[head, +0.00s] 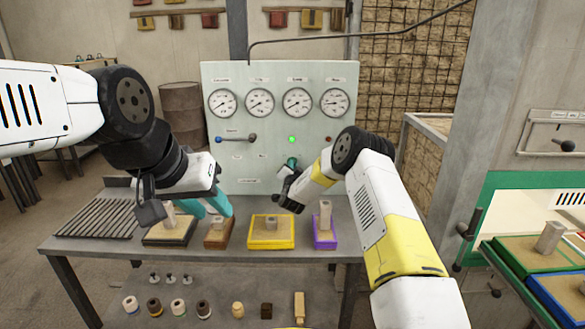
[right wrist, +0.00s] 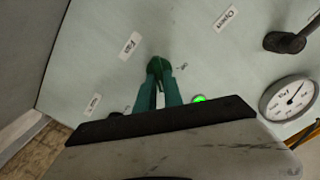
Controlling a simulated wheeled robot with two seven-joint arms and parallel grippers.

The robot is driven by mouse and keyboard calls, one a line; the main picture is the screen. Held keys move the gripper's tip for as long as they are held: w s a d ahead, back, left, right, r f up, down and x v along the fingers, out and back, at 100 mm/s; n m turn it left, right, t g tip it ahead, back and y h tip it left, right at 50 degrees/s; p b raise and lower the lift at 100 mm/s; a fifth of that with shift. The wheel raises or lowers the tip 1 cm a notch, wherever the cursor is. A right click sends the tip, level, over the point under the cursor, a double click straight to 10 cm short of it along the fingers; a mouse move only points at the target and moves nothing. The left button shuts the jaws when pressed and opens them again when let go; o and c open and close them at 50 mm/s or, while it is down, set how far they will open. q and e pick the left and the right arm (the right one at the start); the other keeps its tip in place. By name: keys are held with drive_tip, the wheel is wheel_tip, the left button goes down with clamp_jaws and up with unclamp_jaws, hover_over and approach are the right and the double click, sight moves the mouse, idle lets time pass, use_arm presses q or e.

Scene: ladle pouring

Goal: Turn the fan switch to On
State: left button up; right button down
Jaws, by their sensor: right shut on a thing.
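The fan switch is a small dark green knob (right wrist: 158,64) on the pale panel (head: 235,90), near the "Fan" label (right wrist: 130,46) and a small "On" mark (right wrist: 183,66) in the right wrist view. My right gripper (head: 291,163) is at the lower middle of the panel. In the right wrist view its teal fingers (right wrist: 159,84) are closed around the knob and hide part of it. In the head view the gripper covers the switch. My left gripper (head: 212,204) hangs above the bench at left, its teal fingers apart and apparently empty.
A green lamp (head: 292,139) glows above my right gripper. The bench carries a black mould (head: 153,236), a brown one (head: 210,240), a yellow one (head: 257,243) and a purple one (head: 325,242).

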drive_tip(key=shift+f+m, duration=0.1)
drive_tip(key=shift+m, duration=0.5)
drive_tip(key=c, duration=1.5)
unclamp_jaws()
drive_tip(key=shift+o, duration=0.2)
drive_tip(key=shift+s, duration=0.1)
drive_tip(key=s, duration=0.7)
drive_tip(key=shift+s, duration=0.3)
